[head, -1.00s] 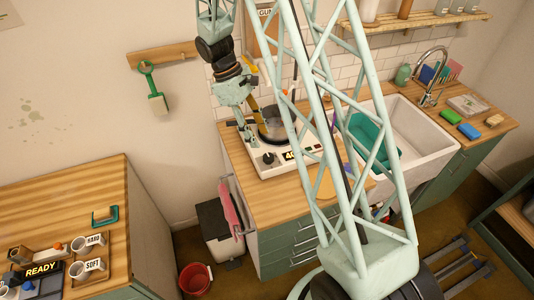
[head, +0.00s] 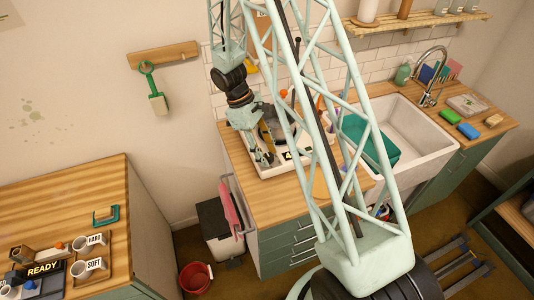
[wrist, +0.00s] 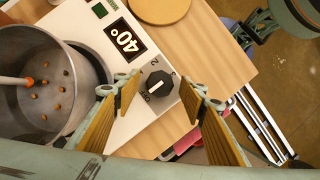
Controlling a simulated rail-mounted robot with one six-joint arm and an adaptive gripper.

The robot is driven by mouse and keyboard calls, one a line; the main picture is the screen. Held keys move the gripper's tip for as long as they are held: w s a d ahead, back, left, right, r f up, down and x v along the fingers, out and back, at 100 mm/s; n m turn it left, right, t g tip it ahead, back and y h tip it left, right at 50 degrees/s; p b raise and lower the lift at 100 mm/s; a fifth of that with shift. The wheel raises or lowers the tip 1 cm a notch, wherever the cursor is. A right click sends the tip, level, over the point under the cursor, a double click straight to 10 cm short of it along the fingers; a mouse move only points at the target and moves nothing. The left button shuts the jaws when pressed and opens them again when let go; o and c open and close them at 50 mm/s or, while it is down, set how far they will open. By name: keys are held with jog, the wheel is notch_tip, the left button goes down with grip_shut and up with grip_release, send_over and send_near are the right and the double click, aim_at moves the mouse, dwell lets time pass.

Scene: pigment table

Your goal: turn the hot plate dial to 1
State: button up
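The black hot plate dial (wrist: 158,85) sits on the white hot plate (wrist: 130,127). Its white mark slants toward the OFF label; the numbers 2 and 3 show on its other side. My gripper (wrist: 162,90) is open, with one finger to the left of the dial and one to the right. Gaps show on both sides, and I cannot tell how high the tips are above it. In the head view my gripper (head: 264,158) is over the front left of the hot plate (head: 284,168), largely covering the dial area.
A metal pot (wrist: 88,75) with small orange-brown bits and a stirring rod stands on the hot plate, close to my left finger. A round wooden board (wrist: 160,8) lies on the counter. The sink (head: 415,135) is to the right in the head view.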

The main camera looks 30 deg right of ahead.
jog(key=shift+c, duration=0.7)
jog(key=c, duration=0.7)
jog(key=shift+m, duration=0.4)
jog(key=m+y+b, duration=0.1)
jog(key=m, duration=0.1)
jog(key=m+y+b, duration=0.1)
jog(key=m, duration=0.2)
jog(key=shift+d+f+g, duration=0.1)
jog(key=shift+d+g, duration=0.1)
jog(key=shift+g, duration=0.2)
jog(key=m+y+b, duration=0.2)
jog(key=m, duration=0.4)
jog(key=shift+d, duration=0.15)
jog(key=o, duration=0.8)
